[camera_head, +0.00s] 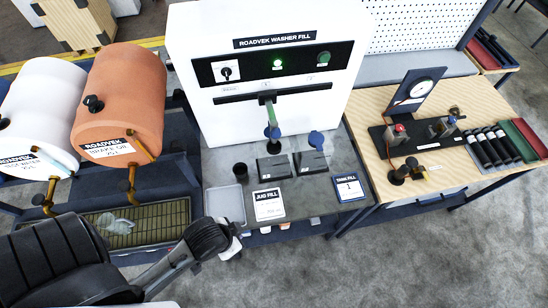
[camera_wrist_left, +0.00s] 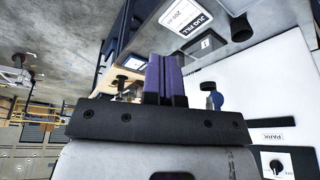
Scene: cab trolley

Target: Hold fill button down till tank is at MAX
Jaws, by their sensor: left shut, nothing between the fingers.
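The white ROADVEK WASHER FILL machine (camera_head: 270,105) stands at the centre back of the head view. Its dark panel has a black knob (camera_head: 226,72), a lit green light (camera_head: 277,64) and a green button (camera_head: 323,58). No tank MAX mark can be made out. My left gripper (camera_head: 232,247) is by the bench's front edge, apart from the boxes. Its purple fingers (camera_wrist_left: 165,80) are shut and empty in the wrist view.
A white drum (camera_head: 40,105) and an orange drum (camera_head: 120,90) lie at the left above a grated tray (camera_head: 180,215). A wooden table (camera_head: 440,185) with a gauge stand is at the right.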

